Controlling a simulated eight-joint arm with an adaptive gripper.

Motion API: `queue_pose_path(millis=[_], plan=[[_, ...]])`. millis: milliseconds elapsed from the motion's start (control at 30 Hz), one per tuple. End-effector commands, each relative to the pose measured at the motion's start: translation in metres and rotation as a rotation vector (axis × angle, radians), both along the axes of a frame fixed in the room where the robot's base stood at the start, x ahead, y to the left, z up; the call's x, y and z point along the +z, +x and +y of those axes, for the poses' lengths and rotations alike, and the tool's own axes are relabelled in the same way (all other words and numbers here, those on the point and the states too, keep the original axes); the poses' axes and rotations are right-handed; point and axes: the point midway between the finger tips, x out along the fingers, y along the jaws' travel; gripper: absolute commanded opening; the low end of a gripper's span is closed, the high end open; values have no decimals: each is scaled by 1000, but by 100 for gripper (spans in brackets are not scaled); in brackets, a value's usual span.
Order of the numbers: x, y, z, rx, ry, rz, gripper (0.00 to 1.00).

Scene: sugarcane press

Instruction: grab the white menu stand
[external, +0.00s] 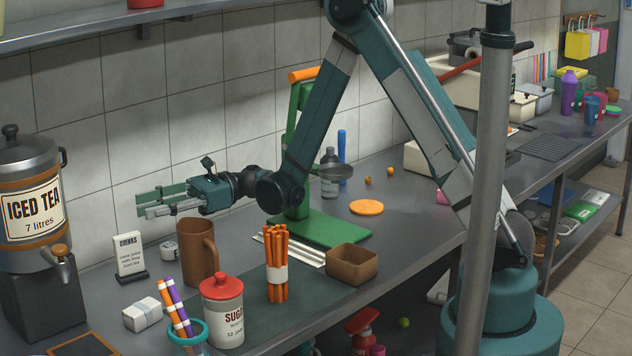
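The white menu stand (129,255) stands upright on the counter at the left, its card lettered "DRINKS" and set in a dark base. My gripper (146,204) is in the air above the menu stand and a little to its right in the picture, pointing left. Its two fingers look spread apart, with nothing visible between them. It does not touch the stand.
A brown mug (197,252) stands just right of the menu stand. An iced tea dispenser (33,215) is at the far left. A white packet (143,313), sugar jar (223,311), orange stick bundle (276,265) and brown box (351,264) occupy the front. A tiled wall (100,150) rises behind.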

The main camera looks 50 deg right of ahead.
Motion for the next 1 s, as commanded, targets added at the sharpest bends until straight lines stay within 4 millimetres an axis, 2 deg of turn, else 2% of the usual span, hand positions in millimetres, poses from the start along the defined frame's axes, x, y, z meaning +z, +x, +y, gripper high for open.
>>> queue_pose_path(millis=[133,333,833,1000], plan=[[-28,1,0,0,0,0,30],[-49,1,0,0,0,0,30],[-54,0,1,0,0,0,30],[-55,2,9,0,0,0,30]])
